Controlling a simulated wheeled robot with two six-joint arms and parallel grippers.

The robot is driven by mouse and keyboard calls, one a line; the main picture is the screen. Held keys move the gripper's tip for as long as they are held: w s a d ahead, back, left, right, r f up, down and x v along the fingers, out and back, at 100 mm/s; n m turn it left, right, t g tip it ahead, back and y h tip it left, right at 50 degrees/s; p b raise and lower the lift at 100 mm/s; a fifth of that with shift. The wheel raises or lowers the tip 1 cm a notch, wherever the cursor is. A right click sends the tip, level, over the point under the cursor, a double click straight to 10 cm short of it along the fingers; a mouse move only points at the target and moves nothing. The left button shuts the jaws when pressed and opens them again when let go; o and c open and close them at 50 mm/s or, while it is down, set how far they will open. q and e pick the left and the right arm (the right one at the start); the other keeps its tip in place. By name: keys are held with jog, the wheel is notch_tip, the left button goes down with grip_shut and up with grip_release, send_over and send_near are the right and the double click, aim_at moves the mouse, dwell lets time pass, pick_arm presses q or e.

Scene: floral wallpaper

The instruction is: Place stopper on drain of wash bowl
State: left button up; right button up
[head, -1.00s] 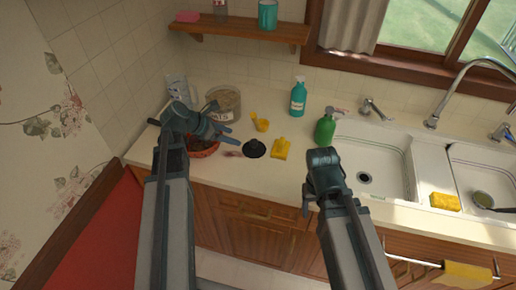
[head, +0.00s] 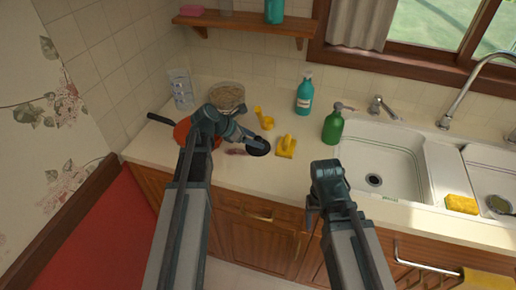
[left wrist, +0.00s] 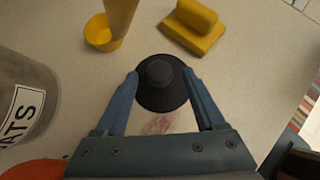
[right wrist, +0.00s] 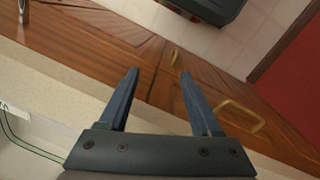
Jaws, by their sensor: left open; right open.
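The black stopper (head: 259,147) lies on the countertop left of the sinks. In the left wrist view the stopper (left wrist: 161,84) is a round disc with a raised knob, between the tips of my open left gripper (left wrist: 161,82). The left gripper (head: 245,138) is at the stopper in the head view; I cannot tell whether the fingers touch it. The wash bowl (head: 357,150) is the white left sink, with a dark round drain (head: 374,180) in its floor, uncovered. My right gripper (right wrist: 155,75) is open and empty, in front of the counter edge.
An oats jar (head: 227,97) and a red pan (head: 183,133) are at left. A yellow sponge (head: 461,204) lies on the sink rim.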

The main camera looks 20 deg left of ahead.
pick_arm(q)
jog(key=shift+b+x, duration=0.5)
jog(key=shift+x, duration=0.7)
pick_arm(e)
jog(key=shift+f, duration=0.8)
pick_arm(q)
jog(key=shift+r, duration=0.1)
grip_shut()
jog(key=shift+r+p, duration=0.2)
jog(key=shift+p, duration=0.15)
pick_arm(e)
jog(key=shift+r, duration=0.25)
